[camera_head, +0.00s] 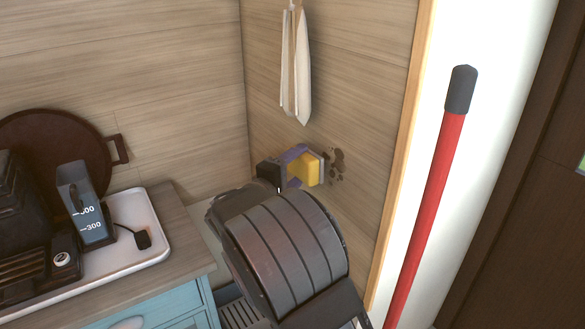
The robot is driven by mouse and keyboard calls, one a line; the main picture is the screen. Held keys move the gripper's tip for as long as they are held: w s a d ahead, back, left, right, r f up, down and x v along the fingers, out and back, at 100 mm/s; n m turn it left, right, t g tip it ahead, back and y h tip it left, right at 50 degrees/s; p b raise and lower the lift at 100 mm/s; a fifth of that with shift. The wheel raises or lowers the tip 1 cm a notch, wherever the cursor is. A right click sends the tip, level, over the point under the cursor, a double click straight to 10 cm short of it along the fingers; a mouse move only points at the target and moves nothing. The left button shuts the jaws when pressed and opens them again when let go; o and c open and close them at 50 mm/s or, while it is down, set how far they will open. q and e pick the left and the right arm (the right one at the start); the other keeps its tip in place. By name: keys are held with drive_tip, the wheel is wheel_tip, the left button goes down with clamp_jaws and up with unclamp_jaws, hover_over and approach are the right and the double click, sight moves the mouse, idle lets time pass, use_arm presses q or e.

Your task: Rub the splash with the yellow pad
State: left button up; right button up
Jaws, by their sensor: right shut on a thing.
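The splash (337,165) is a group of dark spots on the wooden side wall, right of the centre. The yellow pad (307,171) is just left of the splash, with a pale layer on its wall-facing side. My right gripper (296,168) is shut on the pad, with purple and black finger parts showing around it. The pad is at or very near the wall; I cannot tell if it touches. My dark grey arm hides the area below the gripper. My left gripper is not in view.
A white tray (158,225) with a coffee machine (35,260) and a water container (84,205) stands on the teal cabinet at left. A cloth (296,70) hangs above the pad. A red pole (432,190) stands at right.

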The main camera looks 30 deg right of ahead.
sight(317, 171)
drive_tip(key=shift+d+b, duration=0.3)
drive_tip(key=shift+d, duration=0.9)
idle(0.6)
drive_tip(key=shift+s, duration=0.1)
drive_tip(key=shift+s+a+p, duration=0.1)
drive_tip(key=shift+s+p, duration=0.35)
drive_tip(key=shift+s, duration=1.65)
drive_tip(key=shift+s+r+p, duration=0.15)
drive_tip(key=shift+s+p, duration=0.75)
drive_tip(key=shift+s, duration=1.3)
